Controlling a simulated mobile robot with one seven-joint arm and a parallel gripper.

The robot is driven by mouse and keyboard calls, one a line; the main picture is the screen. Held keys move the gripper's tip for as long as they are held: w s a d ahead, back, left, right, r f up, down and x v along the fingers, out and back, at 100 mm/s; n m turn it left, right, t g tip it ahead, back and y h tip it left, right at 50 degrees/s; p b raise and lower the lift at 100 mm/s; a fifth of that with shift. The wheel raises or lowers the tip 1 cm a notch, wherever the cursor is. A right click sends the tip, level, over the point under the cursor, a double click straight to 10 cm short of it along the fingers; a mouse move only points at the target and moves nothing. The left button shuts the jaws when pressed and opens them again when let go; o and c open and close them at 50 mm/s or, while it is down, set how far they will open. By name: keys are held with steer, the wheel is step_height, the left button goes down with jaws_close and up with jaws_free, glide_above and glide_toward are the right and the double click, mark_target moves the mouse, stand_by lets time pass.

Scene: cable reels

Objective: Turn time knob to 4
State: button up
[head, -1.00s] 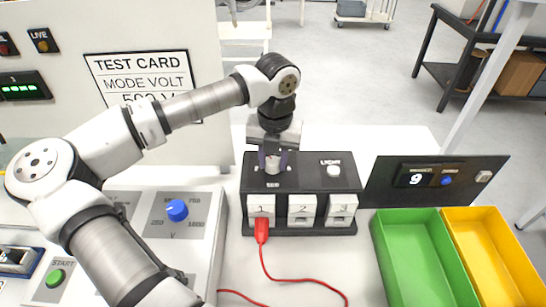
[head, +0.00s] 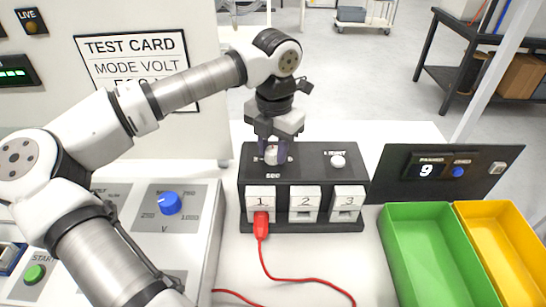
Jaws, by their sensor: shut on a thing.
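The time knob (head: 271,155) is a small pale knob on top of the black terminal box (head: 312,172), at its left. My gripper (head: 273,157) points down over the box with its dark fingers on either side of this knob, shut on it. The label under the knob looks like "SEC". The knob's scale and pointer are hidden or too small to read. A second pale knob (head: 338,161), labelled "LIGHT", sits at the right of the box top.
A red plug (head: 261,225) with a red cable sits in slot 1. A grey panel with a blue knob (head: 169,203) is at left. A black counter panel (head: 440,175) showing 9, a green bin (head: 430,250) and a yellow bin (head: 503,235) are at right.

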mark_target(273, 152)
steer(key=m+b, duration=0.2)
steer(key=m, duration=0.1)
steer(key=shift+f+m, duration=0.1)
steer(key=shift+m, duration=0.2)
steer(key=shift+m+b, duration=0.8)
steer(key=shift+m, duration=0.7)
steer(key=shift+w, duration=0.1)
steer(key=shift+r, duration=0.2)
steer(key=o, duration=1)
steer(key=shift+c, duration=0.2)
step_height(273, 152, up, 14)
steer(key=b, duration=0.1)
steer(key=shift+s+f, duration=0.15)
steer(key=shift+s, duration=0.1)
